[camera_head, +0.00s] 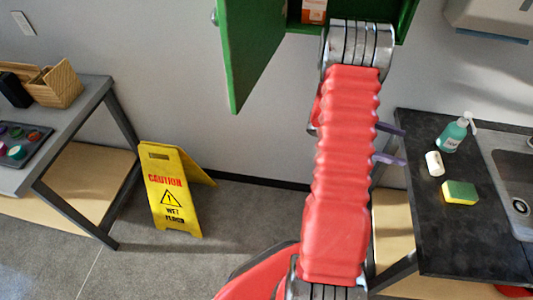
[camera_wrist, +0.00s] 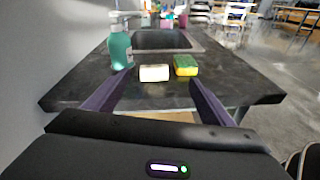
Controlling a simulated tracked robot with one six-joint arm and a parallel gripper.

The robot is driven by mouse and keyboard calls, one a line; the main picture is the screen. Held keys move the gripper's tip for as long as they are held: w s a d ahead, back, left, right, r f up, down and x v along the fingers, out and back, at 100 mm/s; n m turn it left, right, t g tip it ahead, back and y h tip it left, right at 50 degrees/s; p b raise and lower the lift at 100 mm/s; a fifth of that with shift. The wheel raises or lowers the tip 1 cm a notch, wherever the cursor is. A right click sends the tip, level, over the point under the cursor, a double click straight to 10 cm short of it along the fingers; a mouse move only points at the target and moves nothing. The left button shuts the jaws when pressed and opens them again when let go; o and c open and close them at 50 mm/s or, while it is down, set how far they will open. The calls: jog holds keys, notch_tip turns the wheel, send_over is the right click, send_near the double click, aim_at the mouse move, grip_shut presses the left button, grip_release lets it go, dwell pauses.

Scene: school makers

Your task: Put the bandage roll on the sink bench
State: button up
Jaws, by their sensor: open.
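The bandage roll (camera_head: 434,163) is a small white cylinder lying on the dark top of the sink bench (camera_head: 425,235), near its left edge. In the wrist view the roll (camera_wrist: 154,73) sits on the bench top beyond my fingertips, between the soap bottle and the sponge. My gripper (camera_head: 405,147) is open and empty at the left edge of the bench, its two purple fingers pointing toward the roll. The fingers also show spread apart in the wrist view (camera_wrist: 161,82). They look apart from the roll.
A teal soap bottle (camera_head: 453,135) and a yellow-green sponge (camera_head: 460,192) stand close to the roll, with the sink (camera_head: 518,175) to their right. A green cabinet (camera_head: 245,50) hangs open above. A yellow caution sign (camera_head: 172,190) stands on the floor; the bench's front part is clear.

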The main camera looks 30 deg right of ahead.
jog(key=w+a+r+m+t+y, duration=0.25)
jog(key=a+r, duration=0.25)
jog(key=a, duration=0.5)
jog(key=w+a+r+m+t+y, duration=0.2)
jog(key=w+a+r+m+t, duration=0.15)
jog(key=a+r, duration=0.45)
jog(key=a+r+t+y, duration=0.2)
jog(key=a+t, duration=0.1)
jog(key=a, duration=0.7)
jog(key=a+r+m+t+y, duration=0.1)
jog(key=a+t, duration=0.3)
jog(key=a, duration=0.7)
jog(key=a+r+t+y, duration=0.3)
jog(key=a+r+y, duration=0.1)
jog(key=a, duration=0.6)
jog(key=shift+w+a+t, duration=0.25)
jog(key=shift+t, duration=0.15)
jog(key=shift+c, duration=0.7)
